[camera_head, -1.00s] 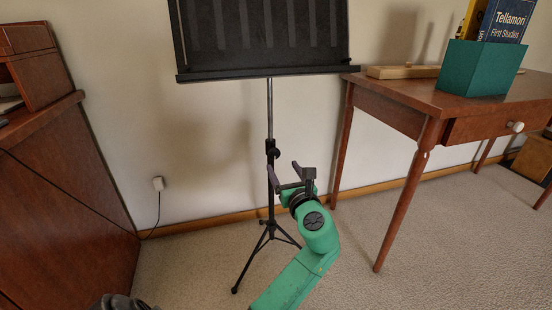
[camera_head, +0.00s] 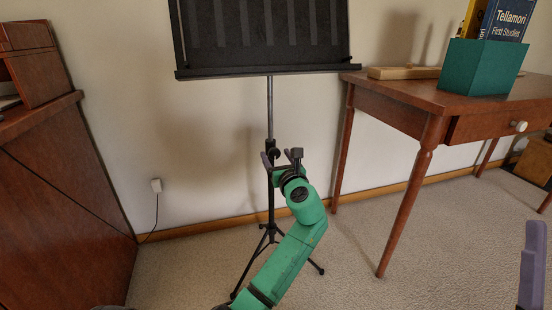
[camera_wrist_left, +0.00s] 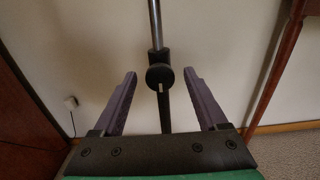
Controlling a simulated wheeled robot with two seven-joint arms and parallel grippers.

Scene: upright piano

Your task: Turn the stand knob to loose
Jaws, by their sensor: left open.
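The music stand (camera_head: 270,105) stands upright, its black desk at the top and its tripod legs on the carpet. The round black stand knob (camera_head: 273,151) sits on its pole; in the left wrist view the knob (camera_wrist_left: 160,75) shows a pale mark pointing down. My left gripper (camera_head: 277,156) is open just in front of and slightly below the knob. In the wrist view its two purple fingers (camera_wrist_left: 159,74) lie on either side of the knob, with gaps; neither visibly touches it. One purple finger of my right gripper (camera_head: 533,250) shows at the lower right; the rest is out of frame.
A wooden table (camera_head: 395,95) stands right of the stand, bearing a green box (camera_head: 483,67) of books and a wooden piece (camera_head: 403,72). The brown piano side (camera_head: 65,200) is at left. A wall outlet (camera_head: 156,185) has a cord. Carpet around the stand is clear.

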